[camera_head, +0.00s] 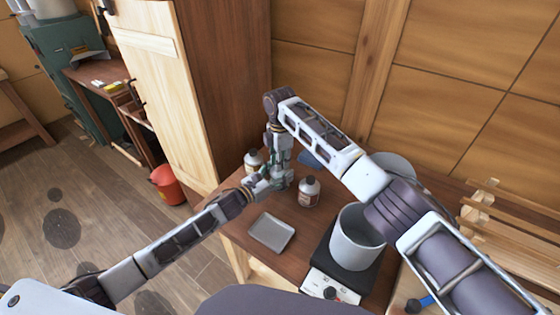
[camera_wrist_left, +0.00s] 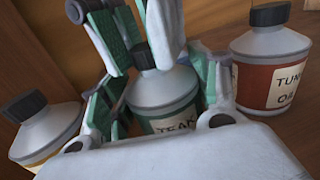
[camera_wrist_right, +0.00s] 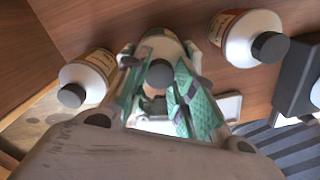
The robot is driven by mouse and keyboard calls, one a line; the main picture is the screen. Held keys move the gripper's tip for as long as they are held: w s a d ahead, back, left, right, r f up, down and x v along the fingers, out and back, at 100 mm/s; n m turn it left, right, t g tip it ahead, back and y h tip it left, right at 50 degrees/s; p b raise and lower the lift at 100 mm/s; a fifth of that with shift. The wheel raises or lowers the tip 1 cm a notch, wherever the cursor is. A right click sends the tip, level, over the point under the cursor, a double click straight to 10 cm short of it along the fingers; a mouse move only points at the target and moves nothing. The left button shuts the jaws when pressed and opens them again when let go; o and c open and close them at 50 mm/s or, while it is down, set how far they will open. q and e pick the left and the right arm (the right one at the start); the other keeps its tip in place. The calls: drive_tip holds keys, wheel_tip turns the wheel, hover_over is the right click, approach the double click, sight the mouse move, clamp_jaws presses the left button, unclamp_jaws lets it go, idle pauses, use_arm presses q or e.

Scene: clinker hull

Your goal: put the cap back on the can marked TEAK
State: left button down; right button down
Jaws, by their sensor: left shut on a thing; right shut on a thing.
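The TEAK can (camera_wrist_left: 162,100), white-shouldered with a green label, stands on the bench in the left wrist view. My left gripper (camera_head: 264,182) is shut around its body, with a finger on each side. A dark cap (camera_wrist_left: 143,60) is at the can's top. My right gripper (camera_wrist_left: 138,48) comes from above and is shut on this cap, which also shows between its fingers in the right wrist view (camera_wrist_right: 160,74). The fingers hide the neck, so I cannot tell whether the cap is seated or just above it. In the head view the grippers mostly hide this can.
A capped red-label TUNG OIL can (camera_wrist_left: 274,65) stands close on one side, a capped yellow-label can (camera_wrist_left: 46,128) on the other. A grey tray (camera_head: 271,232) lies in front. A large pot (camera_head: 352,245) stands on a hotplate (camera_head: 328,287) to the right. A tall cabinet (camera_head: 215,90) rises at left.

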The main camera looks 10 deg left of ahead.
drive_tip(key=shift+m, duration=1.1)
drive_tip(key=c, duration=1.2)
unclamp_jaws()
drive_tip(key=shift+r, duration=2.25)
drive_tip(key=shift+o, duration=0.2)
drive_tip(key=shift+r, duration=1.75)
